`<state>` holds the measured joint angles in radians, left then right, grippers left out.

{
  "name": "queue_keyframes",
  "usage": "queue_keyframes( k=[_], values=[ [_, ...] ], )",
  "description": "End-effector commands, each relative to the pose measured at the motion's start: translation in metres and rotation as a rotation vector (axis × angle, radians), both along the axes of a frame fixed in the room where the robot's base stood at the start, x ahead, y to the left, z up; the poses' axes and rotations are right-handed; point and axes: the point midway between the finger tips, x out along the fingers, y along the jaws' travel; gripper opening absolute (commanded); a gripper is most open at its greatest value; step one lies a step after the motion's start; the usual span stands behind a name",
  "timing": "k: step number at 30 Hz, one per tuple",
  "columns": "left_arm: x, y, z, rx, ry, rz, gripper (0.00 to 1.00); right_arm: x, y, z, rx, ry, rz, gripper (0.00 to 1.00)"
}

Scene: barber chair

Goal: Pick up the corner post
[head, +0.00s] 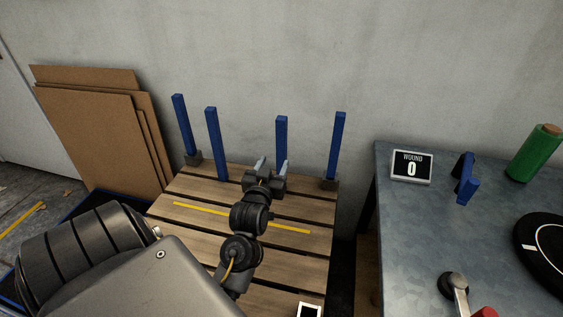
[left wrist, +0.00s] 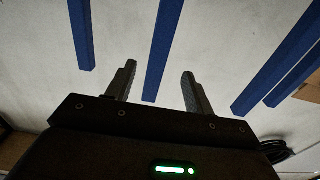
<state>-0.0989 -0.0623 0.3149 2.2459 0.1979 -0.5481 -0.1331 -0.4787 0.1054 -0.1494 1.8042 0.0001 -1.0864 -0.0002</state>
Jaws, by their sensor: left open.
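Several tall blue corner posts stand upright around the wooden pallet: one at the far left (head: 183,125), one left of centre (head: 215,143), one at centre (head: 281,138) and one at the right (head: 336,143). The outer two stand in dark feet. My left gripper (head: 272,165) is open at the pallet's back edge, just in front of the centre post. In the left wrist view, a blue post (left wrist: 164,45) appears between the open fingers (left wrist: 158,88). I cannot tell whether it is inside the jaws or beyond them. My right gripper is out of view.
The slatted pallet (head: 190,207) carries a yellow strip (head: 190,208). Brown cardboard sheets (head: 90,125) lean on the wall at left. The metal bench (head: 415,230) at right holds a counter sign (head: 411,167), a green roll (head: 533,152) and a black disc (head: 545,250).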

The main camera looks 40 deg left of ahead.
Motion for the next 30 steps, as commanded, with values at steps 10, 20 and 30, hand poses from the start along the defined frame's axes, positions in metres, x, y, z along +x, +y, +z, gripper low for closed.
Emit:
queue_keyframes(
  k=[10, 20, 30],
  values=[
    [0.032, 0.015, 0.001, 0.001, -0.002, -0.002, 0.53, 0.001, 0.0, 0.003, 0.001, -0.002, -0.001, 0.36],
    [0.051, 0.026, 0.001, 0.0, -0.001, -0.002, 0.53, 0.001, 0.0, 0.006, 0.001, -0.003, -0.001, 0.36],
    [0.088, 0.044, 0.0, 0.0, 0.0, -0.002, 0.53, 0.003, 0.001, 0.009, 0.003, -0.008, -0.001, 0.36]
  ],
)
